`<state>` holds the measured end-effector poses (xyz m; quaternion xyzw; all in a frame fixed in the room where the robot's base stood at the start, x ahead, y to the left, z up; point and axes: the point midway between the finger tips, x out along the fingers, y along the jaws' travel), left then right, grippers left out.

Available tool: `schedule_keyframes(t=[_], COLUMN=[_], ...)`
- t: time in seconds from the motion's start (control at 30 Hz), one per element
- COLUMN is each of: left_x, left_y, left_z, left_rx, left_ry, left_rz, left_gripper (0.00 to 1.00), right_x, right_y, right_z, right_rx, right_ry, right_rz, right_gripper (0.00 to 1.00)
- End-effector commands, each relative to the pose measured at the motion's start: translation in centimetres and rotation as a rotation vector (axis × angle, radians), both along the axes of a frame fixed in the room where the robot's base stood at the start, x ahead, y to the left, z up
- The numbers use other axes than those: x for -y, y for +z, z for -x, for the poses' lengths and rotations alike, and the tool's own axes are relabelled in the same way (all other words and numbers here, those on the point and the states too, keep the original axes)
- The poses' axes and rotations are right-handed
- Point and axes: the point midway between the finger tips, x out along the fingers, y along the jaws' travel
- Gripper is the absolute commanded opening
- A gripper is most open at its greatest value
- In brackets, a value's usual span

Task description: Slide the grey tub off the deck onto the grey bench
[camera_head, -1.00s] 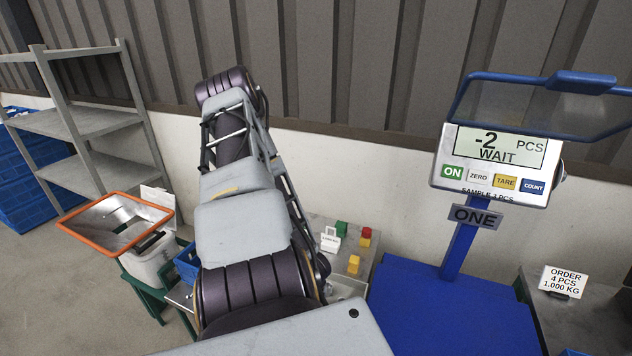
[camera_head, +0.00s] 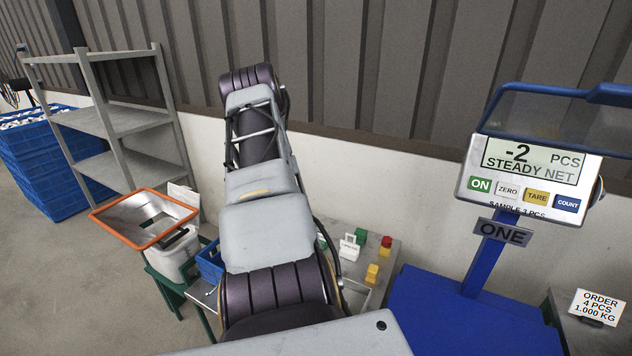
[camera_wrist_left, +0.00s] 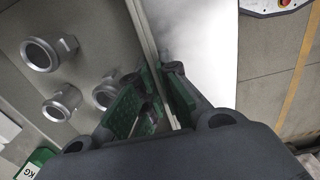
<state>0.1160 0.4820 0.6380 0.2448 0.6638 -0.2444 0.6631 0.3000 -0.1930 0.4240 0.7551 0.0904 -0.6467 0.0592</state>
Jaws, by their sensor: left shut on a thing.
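The grey tub (camera_wrist_left: 103,28) shows in the left wrist view with several round-flanged metal fittings (camera_wrist_left: 62,103) lying in it. My left gripper (camera_wrist_left: 160,95) is shut on the tub's near-vertical side wall, one finger on each side of it. A bright pale surface (camera_wrist_left: 205,40), perhaps the deck, lies to the right of that wall. In the head view my left arm hides its own gripper, and I cannot make out the tub there. A grey bench (camera_head: 396,250) shows right of the arm. My right gripper is in neither view.
The blue scale (camera_head: 455,315) reads -2 PCS, STEADY NET. An order card (camera_head: 598,306) stands on a grey surface at right. Small red and yellow blocks (camera_head: 372,273) sit on the bench. An orange-rimmed hopper (camera_head: 150,238), a blue bin (camera_head: 208,262) and shelving (camera_head: 125,118) are at left.

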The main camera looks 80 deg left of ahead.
Motion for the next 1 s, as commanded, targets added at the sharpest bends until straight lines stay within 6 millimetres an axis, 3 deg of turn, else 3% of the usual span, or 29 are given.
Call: schedule_keyframes(t=[0.4, 0.43, 0.6, 1.0], left_x=[-0.8, -0.8, -0.8, -0.7], left_y=[0.0, 0.0, 0.0, 0.0], left_z=[1.0, 1.0, 0.9, 0.9], left_rx=[-0.001, -0.001, 0.000, 0.000], left_ry=[0.001, 0.001, 0.001, 0.000], left_rz=[-0.001, -0.001, 0.000, 0.001], left_gripper=[0.00, 0.09, 0.30, 0.30], right_x=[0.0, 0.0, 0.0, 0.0], right_y=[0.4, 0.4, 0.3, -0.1], right_z=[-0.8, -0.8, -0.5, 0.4], right_rx=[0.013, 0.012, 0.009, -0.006], right_ry=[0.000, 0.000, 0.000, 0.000], right_rz=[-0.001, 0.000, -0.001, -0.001], right_gripper=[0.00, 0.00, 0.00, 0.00])
